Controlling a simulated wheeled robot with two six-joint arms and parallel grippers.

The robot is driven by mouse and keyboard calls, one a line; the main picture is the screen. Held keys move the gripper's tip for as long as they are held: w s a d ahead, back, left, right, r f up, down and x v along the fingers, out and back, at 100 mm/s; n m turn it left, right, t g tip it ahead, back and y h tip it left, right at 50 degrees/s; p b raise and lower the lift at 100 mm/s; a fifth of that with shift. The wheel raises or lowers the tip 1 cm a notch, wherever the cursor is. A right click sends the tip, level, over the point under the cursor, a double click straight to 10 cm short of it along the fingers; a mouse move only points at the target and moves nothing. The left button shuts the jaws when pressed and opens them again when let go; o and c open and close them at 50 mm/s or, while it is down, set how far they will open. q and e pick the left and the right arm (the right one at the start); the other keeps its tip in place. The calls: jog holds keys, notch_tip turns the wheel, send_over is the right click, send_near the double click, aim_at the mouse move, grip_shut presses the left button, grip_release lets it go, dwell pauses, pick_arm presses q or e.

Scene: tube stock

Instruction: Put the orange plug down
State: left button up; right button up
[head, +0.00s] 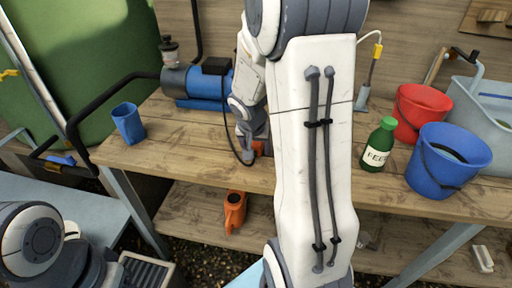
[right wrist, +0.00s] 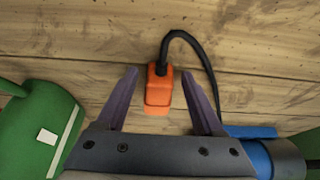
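The orange plug (right wrist: 158,92) is on or just above the wooden bench top (right wrist: 100,80), with a black cord curving from its end. In the right wrist view it is between the two fingers of my right gripper (right wrist: 160,73), with a visible gap on each side. My right gripper (head: 252,146) is open, low at the bench top. My left gripper is not in view.
A blue pump (head: 195,82) stands behind and left, a blue cup (head: 128,123) farther left. A green bottle (head: 378,146), red bucket (head: 422,106) and blue bucket (head: 447,160) stand right.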

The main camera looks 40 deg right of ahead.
jog(key=shift+r, duration=0.15)
jog(key=p+v, duration=0.3)
jog(key=v, duration=0.8)
jog(key=s+a+n+y, duration=0.25)
jog(key=a+n, duration=0.25)
jog(key=a, duration=0.5)
jog(key=s+a+n+y, duration=0.1)
jog(key=s+a+n, duration=0.3)
jog(key=a, duration=0.6)
jog(key=s+a+f+n+g, duration=0.2)
jog(key=s+a+n, duration=0.6)
jog(key=s, duration=0.3)
jog(key=shift+s+a+g+y, duration=0.2)
jog(key=shift+g+y, duration=0.2)
jog(key=shift+y, duration=0.05)
